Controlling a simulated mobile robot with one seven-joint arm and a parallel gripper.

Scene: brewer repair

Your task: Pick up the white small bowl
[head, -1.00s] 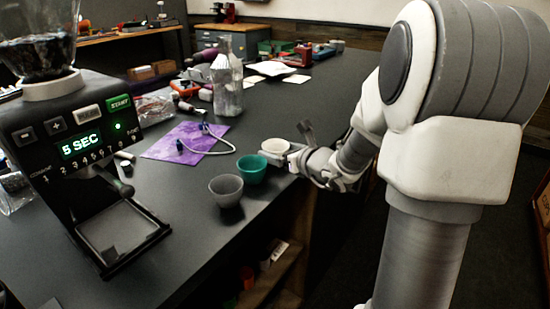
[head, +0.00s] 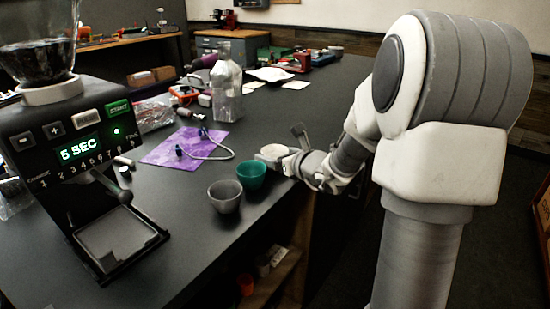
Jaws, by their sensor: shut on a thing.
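The white small bowl (head: 272,153) is near the right edge of the dark counter, just behind and to the right of the green bowl (head: 251,175). My gripper (head: 287,160) is at its right side, shut on it. The fingers are small in the view and partly hide the bowl's right side. I cannot tell whether the bowl touches the counter. A grey bowl (head: 225,195) stands in front of the green one.
A black grinder (head: 80,150) with a lit display stands at the left. A purple cloth (head: 185,147) with a cable on it lies mid-counter. A clear bottle (head: 227,90) stands behind. The counter's right edge is close to my gripper.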

